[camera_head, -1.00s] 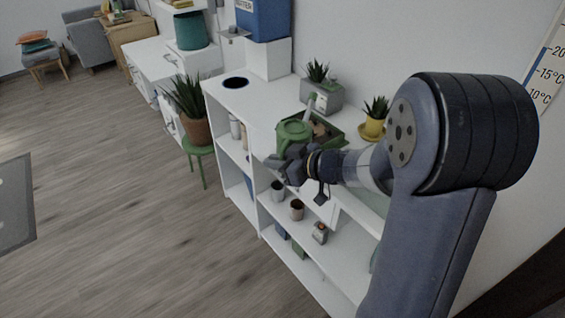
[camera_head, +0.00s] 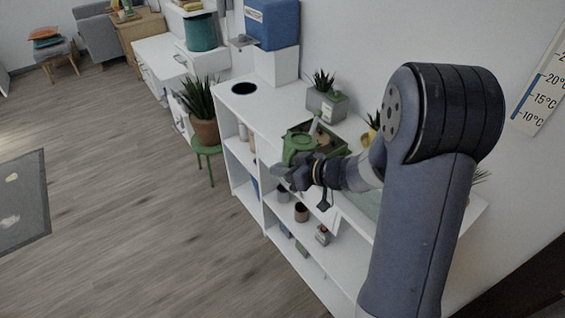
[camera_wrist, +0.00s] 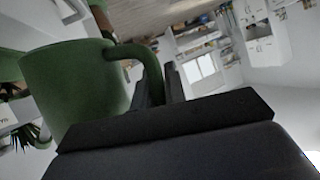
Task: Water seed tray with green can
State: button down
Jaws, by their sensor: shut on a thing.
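The green can (camera_head: 297,148) is held by its handle in my gripper (camera_head: 300,177), above the white desk top. In the head view it overlaps the left part of the dark green seed tray (camera_head: 343,150), and its pale spout points up and right. I cannot tell how far it is tilted or whether water comes out. In the wrist view the can (camera_wrist: 75,85) fills the left side, and its loop handle runs between the dark fingers of my gripper (camera_wrist: 160,85). My wrist and the can hide part of the tray.
A grey planter (camera_head: 327,105) stands behind the tray, and a yellow pot (camera_head: 373,134) is partly hidden by my arm. Cups (camera_head: 301,212) stand on the shelf below. A potted plant on a green stool (camera_head: 206,148) is left of the desk.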

jog(key=shift+s+r+m+g+p, duration=0.1)
jog(key=shift+r+m+g+p, duration=0.2)
jog(key=shift+r+p, duration=0.9)
jog(key=shift+f+p, duration=0.35)
jog(key=shift+p, duration=0.35)
jog(key=shift+a+p, duration=0.1)
jog(key=shift+p, duration=0.35)
jog(key=shift+r+m+p, duration=0.25)
jog(key=shift+m+p, duration=0.05)
jog(key=shift+p, duration=0.7)
jog(key=r+p, duration=0.1)
jog(key=p, duration=0.2)
jog(key=shift+m+g+y+p, duration=0.3)
jog(key=shift+g+p, duration=0.1)
